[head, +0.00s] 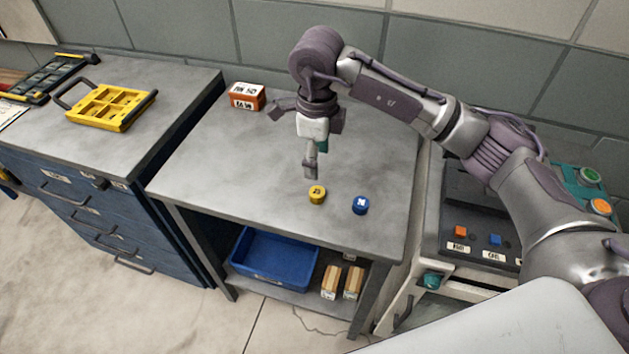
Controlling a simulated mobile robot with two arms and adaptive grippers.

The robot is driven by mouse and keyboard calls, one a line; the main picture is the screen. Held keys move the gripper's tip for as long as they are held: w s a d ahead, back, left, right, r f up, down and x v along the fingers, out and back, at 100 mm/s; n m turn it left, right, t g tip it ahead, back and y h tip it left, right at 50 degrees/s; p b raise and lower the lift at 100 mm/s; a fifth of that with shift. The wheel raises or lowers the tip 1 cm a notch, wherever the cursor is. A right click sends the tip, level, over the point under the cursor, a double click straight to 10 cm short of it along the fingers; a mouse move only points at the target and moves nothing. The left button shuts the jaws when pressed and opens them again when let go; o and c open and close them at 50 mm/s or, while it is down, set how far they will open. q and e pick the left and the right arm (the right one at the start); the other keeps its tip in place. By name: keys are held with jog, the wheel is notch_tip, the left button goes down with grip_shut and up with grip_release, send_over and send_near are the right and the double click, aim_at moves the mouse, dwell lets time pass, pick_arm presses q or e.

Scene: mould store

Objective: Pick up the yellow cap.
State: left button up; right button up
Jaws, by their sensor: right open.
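The yellow cap (317,194) is a small round piece with a dark mark on top. It sits on the grey table (225,160), near the middle of its front half. My right gripper (310,174) points down just above and behind the yellow cap, apart from it in the picture. It is open, and I see nothing held in it. A blue cap (360,205) with a white mark stands to the right of the yellow cap on the same table. My left gripper is not in view.
An orange and white box (247,96) stands at the table's back left. A yellow tray (113,124) lies on the blue cabinet. A blue bin (274,258) is on the shelf below. A machine with buttons (480,225) stands at right. The table's left part is clear.

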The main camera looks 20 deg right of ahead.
send_over(317, 191)
notch_tip(317, 191, down, 6)
jog(key=shift+s+a+f+p, duration=0.1)
jog(key=shift+a+p, duration=0.05)
jog(key=shift+p, duration=0.3)
jog(key=shift+s+f, duration=0.1)
jog(key=shift+f, duration=0.2)
notch_tip(317, 191, down, 4)
jog(key=shift+r+p, duration=0.2)
jog(key=shift+p, duration=0.7)
jog(key=shift+w+f, duration=0.2)
jog(key=shift+f, duration=0.25)
jog(key=c, duration=0.9)
